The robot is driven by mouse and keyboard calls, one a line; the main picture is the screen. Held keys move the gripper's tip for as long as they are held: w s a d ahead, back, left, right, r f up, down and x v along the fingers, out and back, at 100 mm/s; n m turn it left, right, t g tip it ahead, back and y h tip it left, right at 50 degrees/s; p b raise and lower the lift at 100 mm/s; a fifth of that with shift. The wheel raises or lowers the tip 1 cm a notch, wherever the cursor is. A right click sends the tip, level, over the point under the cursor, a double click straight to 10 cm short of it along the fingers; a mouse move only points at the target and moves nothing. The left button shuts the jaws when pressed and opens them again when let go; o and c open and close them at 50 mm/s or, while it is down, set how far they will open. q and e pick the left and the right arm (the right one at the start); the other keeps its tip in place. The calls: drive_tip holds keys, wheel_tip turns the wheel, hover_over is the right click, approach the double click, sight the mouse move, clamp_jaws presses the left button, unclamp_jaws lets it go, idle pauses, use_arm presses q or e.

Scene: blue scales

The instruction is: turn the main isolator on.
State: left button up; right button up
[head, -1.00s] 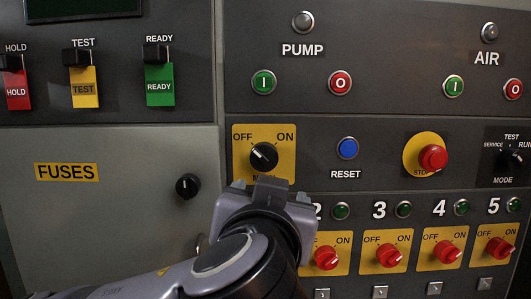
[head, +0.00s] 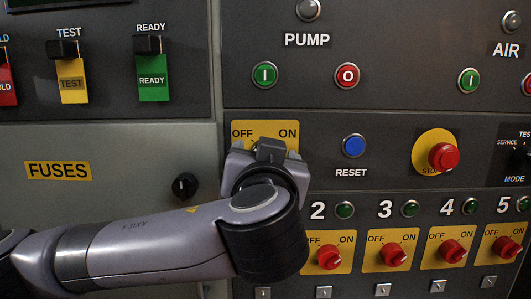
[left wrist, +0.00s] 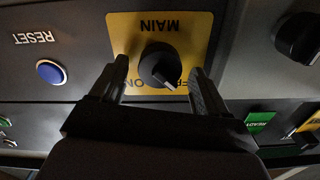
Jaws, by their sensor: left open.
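The main isolator is a round black knob (left wrist: 158,64) on a yellow plate (head: 265,129) with OFF at upper left and ON at upper right. In the head view my left gripper (head: 267,152) covers the knob. The left wrist view is upside down and shows the knob between my two open fingers, one on each side, with gaps still visible. The white mark on the knob points toward the OFF lettering. The word MAIN shows on the plate. My right gripper is in neither view.
A blue RESET button (head: 354,146) and a red STOP button (head: 443,157) sit to the right. Red rotary switches (head: 329,257) line up below right.

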use_arm(q)
drive_tip(key=c, duration=1.1)
drive_tip(key=shift+o, duration=0.2)
